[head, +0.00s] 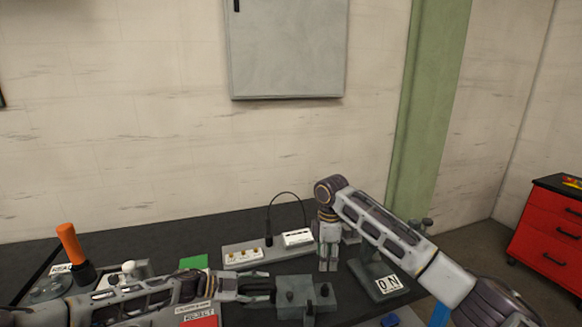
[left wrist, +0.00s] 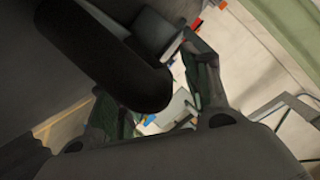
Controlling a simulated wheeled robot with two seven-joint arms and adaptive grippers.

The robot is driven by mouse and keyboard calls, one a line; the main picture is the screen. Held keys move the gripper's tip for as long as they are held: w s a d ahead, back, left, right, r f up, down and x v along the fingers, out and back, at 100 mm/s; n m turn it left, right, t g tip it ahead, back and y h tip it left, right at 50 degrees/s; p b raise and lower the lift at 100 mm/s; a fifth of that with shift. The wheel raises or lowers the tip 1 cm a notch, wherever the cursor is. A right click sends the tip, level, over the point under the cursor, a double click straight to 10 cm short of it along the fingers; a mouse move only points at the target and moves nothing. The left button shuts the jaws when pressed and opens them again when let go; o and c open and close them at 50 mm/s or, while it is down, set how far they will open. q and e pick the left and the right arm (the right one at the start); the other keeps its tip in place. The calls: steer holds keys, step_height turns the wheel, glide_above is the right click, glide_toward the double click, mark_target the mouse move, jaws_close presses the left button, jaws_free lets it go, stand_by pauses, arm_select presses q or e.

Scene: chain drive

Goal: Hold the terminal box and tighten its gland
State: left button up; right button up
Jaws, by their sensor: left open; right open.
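A grey box (head: 320,291) with dark round fittings on top, which looks like the terminal box, sits at the front middle of the bench. My left gripper (head: 268,286) is open, coming from the left, with its fingers pointing at the box's left side. A dark piece shows between these fingers; I cannot tell whether it is the gland. In the left wrist view, the spread fingers of my left gripper (left wrist: 160,100) show, with a dark rounded shape covering much of the upper left. My right gripper (head: 329,260) is open, pointing down just behind the box, apart from it.
A grey strip (head: 232,257) with small fittings and a cable to a white block (head: 298,238) lies behind. An ON sign (head: 387,284) on a dark stand is right, an orange-handled tool (head: 70,243) far left. Green (head: 194,262) and red (head: 199,322) patches lie near my left arm.

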arm_select(q)
steer(key=v, duration=1.1)
steer(key=shift+a+r, duration=0.15)
steer(key=shift+a, duration=0.2)
steer(key=shift+s, duration=0.15)
